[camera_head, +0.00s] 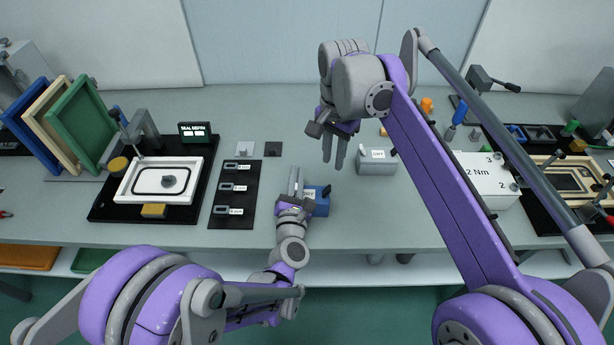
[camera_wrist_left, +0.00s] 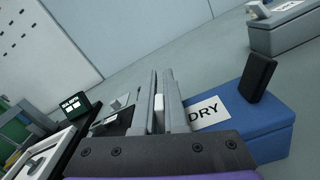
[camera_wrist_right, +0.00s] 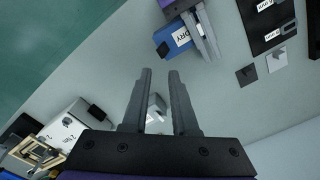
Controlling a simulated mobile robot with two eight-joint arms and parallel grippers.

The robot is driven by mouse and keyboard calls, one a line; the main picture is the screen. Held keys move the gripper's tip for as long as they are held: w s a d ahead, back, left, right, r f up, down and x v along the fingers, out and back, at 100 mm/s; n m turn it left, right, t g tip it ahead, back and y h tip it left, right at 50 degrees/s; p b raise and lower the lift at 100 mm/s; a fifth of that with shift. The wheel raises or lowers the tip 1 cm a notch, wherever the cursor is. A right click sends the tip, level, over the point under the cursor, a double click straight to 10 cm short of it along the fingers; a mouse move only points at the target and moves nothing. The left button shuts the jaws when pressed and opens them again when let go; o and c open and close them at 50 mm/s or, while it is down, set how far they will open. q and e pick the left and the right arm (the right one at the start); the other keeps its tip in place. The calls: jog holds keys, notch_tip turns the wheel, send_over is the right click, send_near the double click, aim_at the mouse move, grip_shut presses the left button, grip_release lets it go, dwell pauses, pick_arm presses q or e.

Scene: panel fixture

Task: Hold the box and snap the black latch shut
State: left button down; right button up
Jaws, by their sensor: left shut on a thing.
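The blue box (camera_head: 320,205) with a DRY label sits on the bench. It also shows in the left wrist view (camera_wrist_left: 262,135) and the right wrist view (camera_wrist_right: 172,31). Its black latch (camera_wrist_left: 258,79) stands up, tilted, at the box's right end; it shows small in the head view (camera_head: 326,191). My left gripper (camera_head: 296,172) is shut at the box's left end, its fingers (camera_wrist_left: 162,75) nearly together around a small pale part. What that part belongs to is partly hidden. My right gripper (camera_head: 334,163) is open and empty, above the bench behind the box.
A grey labelled box (camera_head: 375,167) stands right of my right gripper. A black strip with several labelled pieces (camera_head: 225,215) and a white-framed fixture (camera_head: 198,182) lie to the left. A white block (camera_head: 478,190) stands to the right. Bench around the blue box's front is narrow.

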aim_at(327, 191)
jog(key=d+m, duration=0.2)
jog(key=m, duration=0.1)
jog(key=d+f+m+y, duration=0.1)
jog(key=d+m, duration=0.1)
jog(key=m, duration=0.1)
jog(key=d+f+m, duration=0.1)
jog(key=d+m, duration=0.1)
jog(key=m, duration=0.1)
jog(key=shift+s+d+y, duration=0.1)
jog(key=shift+y, duration=0.2)
grip_shut()
jog(key=shift+d+m, duration=0.4)
jog(key=shift+m, duration=0.4)
jog(key=shift+f, duration=0.1)
jog(key=f, duration=0.3)
jog(key=a+f, duration=0.1)
jog(key=f, duration=0.5)
jog(key=shift+a+f, duration=0.3)
jog(key=shift+f, duration=0.1)
jog(key=a, duration=0.1)
jog(key=a+r, duration=0.2)
jog(key=shift+a, duration=0.25)
